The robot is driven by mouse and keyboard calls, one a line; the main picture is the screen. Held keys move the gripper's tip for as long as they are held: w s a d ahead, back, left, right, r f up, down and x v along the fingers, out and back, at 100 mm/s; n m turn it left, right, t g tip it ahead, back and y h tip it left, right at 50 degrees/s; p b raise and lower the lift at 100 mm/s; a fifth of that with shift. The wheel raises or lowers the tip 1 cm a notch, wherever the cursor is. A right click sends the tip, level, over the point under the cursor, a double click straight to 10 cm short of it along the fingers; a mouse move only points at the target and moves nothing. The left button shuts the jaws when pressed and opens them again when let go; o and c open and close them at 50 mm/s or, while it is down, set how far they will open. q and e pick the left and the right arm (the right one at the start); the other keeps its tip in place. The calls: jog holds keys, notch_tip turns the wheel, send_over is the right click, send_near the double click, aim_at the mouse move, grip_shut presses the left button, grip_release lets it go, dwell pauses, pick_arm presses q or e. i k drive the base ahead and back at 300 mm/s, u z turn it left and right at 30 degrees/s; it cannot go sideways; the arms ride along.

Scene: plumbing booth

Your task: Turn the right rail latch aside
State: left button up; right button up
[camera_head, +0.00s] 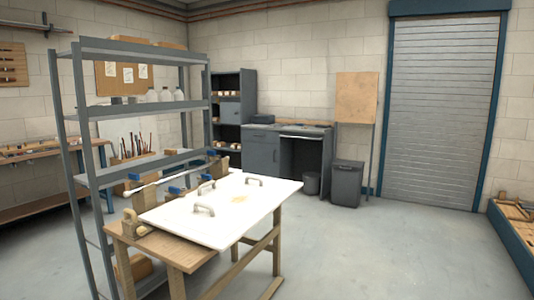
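No gripper of mine is in view. A wooden trestle table (178,253) stands left of centre. A white panel (258,204) lies on it and overhangs the table's right side. The panel carries a beige front handle (203,209) and a beige right handle (254,180), with another handle behind. A pale rod (165,181) runs slantwise along the far side of the table. Small blue pieces, one of them a blue piece (177,190), sit near it. A wooden block (131,222) stands at the table's near left corner. I cannot tell which piece is the right rail latch.
A grey shelf rack (93,180) stands close behind the table on the left. A grey desk (263,151), a dark bin (346,184) and a roller door (443,110) are at the back. A blue-edged crate (511,240) is at right. The floor right of the table is clear.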

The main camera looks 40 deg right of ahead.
aim_at(209, 152)
jog(key=z, duration=2.65)
jog(key=i, duration=4.3)
jog(key=u, duration=3.55)
jog(key=i, duration=0.15)
jog(key=u, duration=0.2)
